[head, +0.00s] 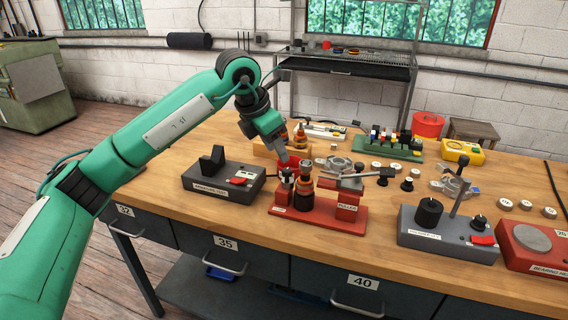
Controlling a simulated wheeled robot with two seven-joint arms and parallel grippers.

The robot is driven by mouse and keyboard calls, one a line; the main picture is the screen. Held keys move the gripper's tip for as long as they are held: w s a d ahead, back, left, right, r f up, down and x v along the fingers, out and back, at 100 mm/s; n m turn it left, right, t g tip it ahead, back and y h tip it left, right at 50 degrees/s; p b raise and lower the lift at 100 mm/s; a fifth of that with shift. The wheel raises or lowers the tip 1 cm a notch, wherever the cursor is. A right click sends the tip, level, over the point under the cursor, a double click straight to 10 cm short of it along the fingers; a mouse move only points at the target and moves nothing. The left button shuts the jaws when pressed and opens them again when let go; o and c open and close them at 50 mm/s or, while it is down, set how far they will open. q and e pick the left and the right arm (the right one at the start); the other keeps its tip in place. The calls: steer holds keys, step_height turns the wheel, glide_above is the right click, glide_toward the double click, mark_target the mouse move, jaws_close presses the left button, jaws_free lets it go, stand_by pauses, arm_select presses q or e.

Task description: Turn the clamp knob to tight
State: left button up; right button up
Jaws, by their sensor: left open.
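A red puller fixture (335,222) stands on the wooden bench, with a dark rotor-like part (303,190) upright in it. At its left end is a small dark knob with a metallic top (286,176), which looks like the clamp knob. Its setting is too small to read. My left gripper (284,158) comes down from the upper left and is open, its fingertips just above this knob. I cannot tell whether they touch it. The fingers partly cover the red part behind. My right gripper is not in view.
A dark grey fixture (220,182) stands to the left. A grey tester (420,234) with a lever and black knobs, and a red bearing heater (515,262), stand to the right. Round parts, a green rack (392,150) and a yellow meter (462,152) lie behind. The bench front is clear.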

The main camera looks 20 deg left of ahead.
mark_target(286, 169)
arm_select(q)
steer(key=x, duration=0.6)
steer(key=shift+d, duration=0.1)
steer(key=shift+c, duration=0.3)
jaws_close()
